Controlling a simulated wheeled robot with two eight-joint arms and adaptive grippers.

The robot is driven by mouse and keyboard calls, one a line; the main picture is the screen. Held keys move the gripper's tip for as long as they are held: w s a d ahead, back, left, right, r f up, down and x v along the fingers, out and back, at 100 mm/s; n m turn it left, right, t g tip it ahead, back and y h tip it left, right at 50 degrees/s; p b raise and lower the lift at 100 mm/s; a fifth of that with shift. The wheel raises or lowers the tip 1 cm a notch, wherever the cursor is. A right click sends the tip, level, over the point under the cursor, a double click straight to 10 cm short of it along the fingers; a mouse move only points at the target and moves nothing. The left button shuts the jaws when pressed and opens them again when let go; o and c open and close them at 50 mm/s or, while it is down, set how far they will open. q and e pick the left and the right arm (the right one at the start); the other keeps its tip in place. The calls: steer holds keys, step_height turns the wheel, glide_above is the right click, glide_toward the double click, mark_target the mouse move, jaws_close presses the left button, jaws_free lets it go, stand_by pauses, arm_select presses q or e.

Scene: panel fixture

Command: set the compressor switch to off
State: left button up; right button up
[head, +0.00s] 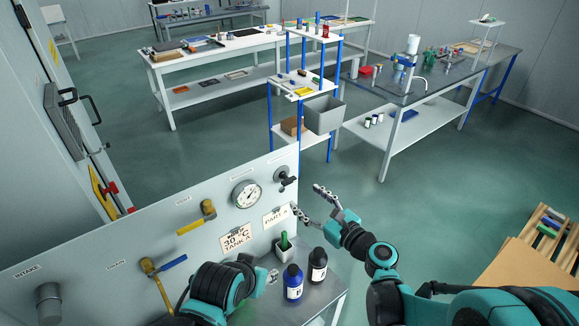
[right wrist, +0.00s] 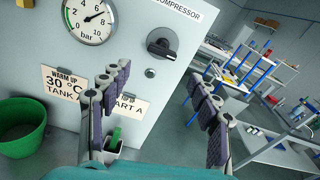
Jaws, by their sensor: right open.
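The compressor switch (head: 284,180) is a black rotary knob on a round grey plate at the upper right end of the panel (head: 130,248). The right wrist view shows the switch (right wrist: 161,43) under the label COMPRESSOR, its handle slanting down to the right with a pale mark at that end. My right gripper (head: 309,199) is open and empty, just right of and below the switch, apart from it. In the right wrist view its fingers (right wrist: 158,76) stand either side below the switch. Part of my left arm shows at the bottom of the head view; its fingers are hidden.
A pressure gauge (head: 246,194) sits left of the switch, with yellow-handled (head: 197,218) and blue-handled (head: 164,267) valves further left. Hanging cards are below the gauge. A blue bottle (head: 293,283) and a dark bottle (head: 317,265) stand on a shelf below. Open floor lies right of the panel.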

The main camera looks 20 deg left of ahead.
mark_target(291, 182)
steer(key=shift+w+a+r+m+y, duration=0.35)
steer(key=shift+w+a+m, duration=0.3)
steer(key=shift+a+m, duration=0.3)
steer(key=x, duration=0.6)
steer(key=shift+w+a+r, duration=0.1)
steer(key=shift+w+a, duration=0.05)
steer(key=shift+w, duration=0.1)
steer(key=c, duration=1.2)
